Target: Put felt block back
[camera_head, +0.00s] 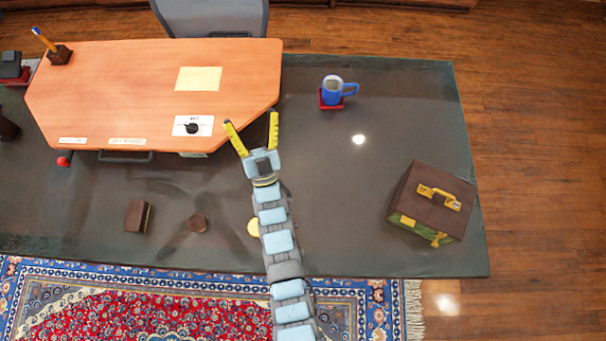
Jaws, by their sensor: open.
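A dark brown block (138,216) with a paler right edge lies on the dark glossy surface at lower left; it may be the felt block, but I cannot tell its material. My gripper (251,119) is open, its two yellow fingers spread and pointing up the picture, with nothing seen between them. It is by the lower right edge of the orange wooden desk top (130,85), well up and to the right of the brown block.
A blue mug (332,92) stands on a red coaster right of my gripper. A brown case (428,205) with a yellow handle sits far right. The dark surface between mug and case is clear.

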